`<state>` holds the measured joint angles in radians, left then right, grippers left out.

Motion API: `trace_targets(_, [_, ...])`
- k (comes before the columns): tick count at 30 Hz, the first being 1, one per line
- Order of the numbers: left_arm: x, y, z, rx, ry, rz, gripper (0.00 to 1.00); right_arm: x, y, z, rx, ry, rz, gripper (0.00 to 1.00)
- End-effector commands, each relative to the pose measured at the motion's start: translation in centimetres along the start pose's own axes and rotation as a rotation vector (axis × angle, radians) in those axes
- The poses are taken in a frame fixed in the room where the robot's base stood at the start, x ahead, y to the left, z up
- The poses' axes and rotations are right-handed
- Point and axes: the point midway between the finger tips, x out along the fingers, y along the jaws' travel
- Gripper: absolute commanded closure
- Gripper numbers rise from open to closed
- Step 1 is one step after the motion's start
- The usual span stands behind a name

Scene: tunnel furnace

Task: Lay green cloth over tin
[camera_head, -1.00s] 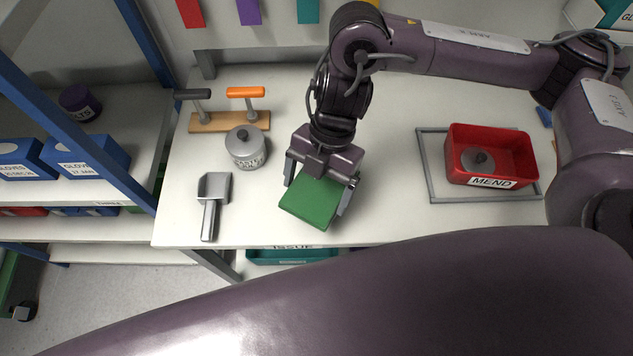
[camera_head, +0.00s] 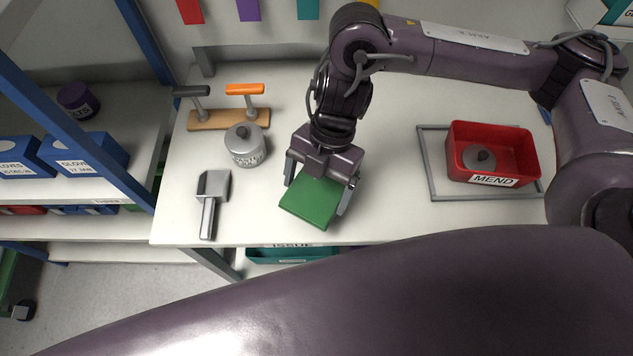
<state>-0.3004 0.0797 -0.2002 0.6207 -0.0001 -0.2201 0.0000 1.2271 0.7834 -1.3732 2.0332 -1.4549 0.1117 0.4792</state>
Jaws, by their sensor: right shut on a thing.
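The green cloth (camera_head: 311,202) is a flat, square, folded pad over the white table, left of its middle near the front edge. My right gripper (camera_head: 318,190) points down and is shut on the cloth, with a finger on either side of it. I cannot tell whether the cloth touches the table. The tin (camera_head: 246,150), grey and round with a knobbed lid and a printed label, stands upright to the left of and behind the cloth, apart from it. Nothing lies on its lid. My left gripper is not in view.
A metal scoop (camera_head: 211,205) lies in front of the tin. A wooden rack (camera_head: 215,119) with a grey and an orange handle stands behind it. A red MEND box (camera_head: 500,155) holding a grey lidded item sits in a grey frame (camera_head: 431,178) at right. The table between is clear.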

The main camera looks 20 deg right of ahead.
Motion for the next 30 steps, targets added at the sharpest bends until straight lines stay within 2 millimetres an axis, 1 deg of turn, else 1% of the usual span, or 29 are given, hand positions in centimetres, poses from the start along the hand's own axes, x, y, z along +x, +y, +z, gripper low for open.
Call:
trace_targets(14, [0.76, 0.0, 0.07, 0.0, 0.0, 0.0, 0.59, 0.97, 0.01, 0.39, 0.0, 0.0, 0.0, 0.32])
trace_targets(23, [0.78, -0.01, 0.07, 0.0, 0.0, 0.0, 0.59, 1.01, 0.01, 0.42, 0.0, 0.0, 0.0, 0.32])
trace_targets(24, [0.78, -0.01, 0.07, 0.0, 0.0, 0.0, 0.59, 1.01, 0.01, 0.41, 0.0, 0.0, 0.0, 0.09])
trace_targets(26, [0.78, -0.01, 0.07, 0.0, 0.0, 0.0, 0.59, 1.01, 0.01, 0.41, 0.0, 0.0, 0.0, 0.01])
trace_targets(30, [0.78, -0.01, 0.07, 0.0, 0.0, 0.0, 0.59, 1.01, 0.01, 0.42, 0.0, 0.0, 0.0, 0.0])
